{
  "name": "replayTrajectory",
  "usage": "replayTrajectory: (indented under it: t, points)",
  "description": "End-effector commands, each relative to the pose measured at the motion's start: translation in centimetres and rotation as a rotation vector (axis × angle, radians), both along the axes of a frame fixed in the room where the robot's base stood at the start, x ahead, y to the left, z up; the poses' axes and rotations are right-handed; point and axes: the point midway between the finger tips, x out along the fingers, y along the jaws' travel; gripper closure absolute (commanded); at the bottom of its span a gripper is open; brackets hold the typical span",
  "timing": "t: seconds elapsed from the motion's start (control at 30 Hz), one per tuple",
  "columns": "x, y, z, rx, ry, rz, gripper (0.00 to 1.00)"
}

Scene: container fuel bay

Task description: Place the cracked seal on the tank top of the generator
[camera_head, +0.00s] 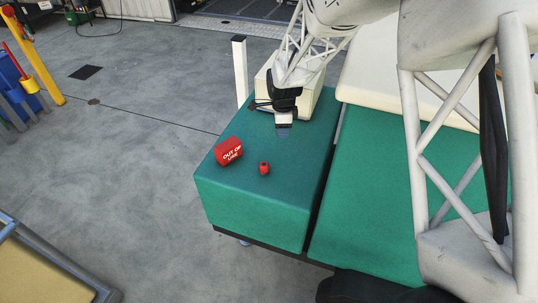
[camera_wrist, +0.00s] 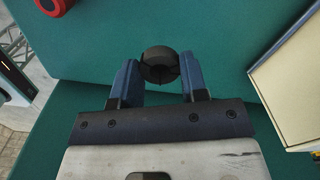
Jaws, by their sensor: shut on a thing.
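My gripper (camera_head: 284,124) points down over the left green block, in front of a cream box. In the wrist view its two blue fingers (camera_wrist: 160,75) are shut on a round black disc with dark lines across it, the cracked seal (camera_wrist: 159,63). The seal cannot be made out in the head view. The green top (camera_head: 292,170) below appears to be the generator's tank top; it also fills much of the wrist view (camera_wrist: 230,35). I cannot tell whether the seal touches it.
A red "OUT OF USE" block (camera_head: 229,151) and a small red round cap (camera_head: 264,168) stand on the green top's front left part. The cream box (camera_head: 306,98) is behind my gripper, and on the right in the wrist view (camera_wrist: 292,85). A white post (camera_head: 240,70) rises behind.

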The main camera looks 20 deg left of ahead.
Motion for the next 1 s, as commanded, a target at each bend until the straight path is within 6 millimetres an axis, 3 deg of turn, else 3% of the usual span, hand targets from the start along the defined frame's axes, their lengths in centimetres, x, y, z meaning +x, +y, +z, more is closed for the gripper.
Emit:
replayTrajectory:
  t: [0.33,0.77,1.0]
  points:
    - [0.0,0.0,-3.4,-0.001,0.002,0.000,0.82]
    - [0.0,0.0,-4.0,-0.001,0.002,0.000,0.82]
    - [-0.1,0.0,-6.1,-0.001,0.003,0.000,0.82]
